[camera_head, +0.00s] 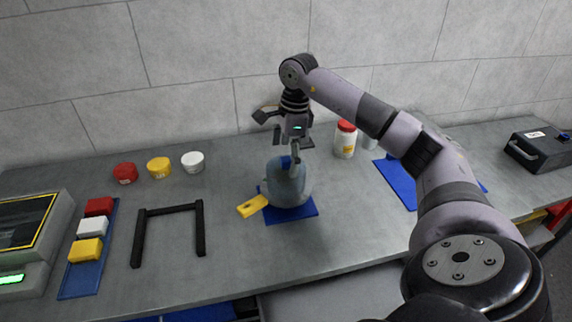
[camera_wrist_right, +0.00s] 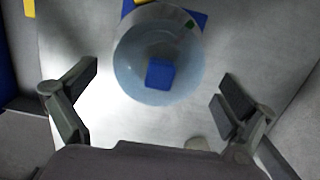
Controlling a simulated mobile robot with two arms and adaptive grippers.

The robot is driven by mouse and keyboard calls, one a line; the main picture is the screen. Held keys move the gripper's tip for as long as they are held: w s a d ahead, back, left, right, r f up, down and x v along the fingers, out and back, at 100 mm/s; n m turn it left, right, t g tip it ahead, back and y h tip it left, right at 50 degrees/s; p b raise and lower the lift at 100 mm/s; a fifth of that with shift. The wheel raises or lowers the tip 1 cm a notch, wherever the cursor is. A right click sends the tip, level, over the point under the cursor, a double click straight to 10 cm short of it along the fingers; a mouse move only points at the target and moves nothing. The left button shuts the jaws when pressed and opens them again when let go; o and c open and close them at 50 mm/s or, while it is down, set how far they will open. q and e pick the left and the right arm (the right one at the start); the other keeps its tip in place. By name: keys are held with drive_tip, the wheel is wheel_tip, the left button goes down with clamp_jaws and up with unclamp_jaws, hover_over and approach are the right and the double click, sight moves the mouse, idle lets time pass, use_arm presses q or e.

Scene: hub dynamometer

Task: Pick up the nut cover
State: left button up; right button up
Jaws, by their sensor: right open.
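A grey-blue rounded vessel (camera_head: 287,186) stands on a blue mat (camera_head: 305,211) on the bench. A small blue block sits at its top in the head view, and a blue block (camera_wrist_right: 160,73) shows within its round outline in the wrist view (camera_wrist_right: 130,65). I cannot tell for sure which part is the nut cover. My right gripper (camera_head: 292,146) is above the vessel, pointing down. Its jaws are open and empty in the wrist view (camera_wrist_right: 158,88), with one finger on each side below the vessel's outline. My left gripper is not in view.
A yellow piece (camera_head: 252,206) lies against the vessel's left side. Red (camera_head: 125,172), yellow (camera_head: 159,167) and white (camera_head: 193,161) caps stand behind a black frame (camera_head: 168,210). A red-lidded jar (camera_head: 345,140) stands behind right. Coloured blocks lie on a blue tray (camera_head: 75,280) at left.

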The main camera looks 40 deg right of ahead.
drive_tip(key=shift+f, duration=0.65)
drive_tip(key=shift+c, duration=0.5)
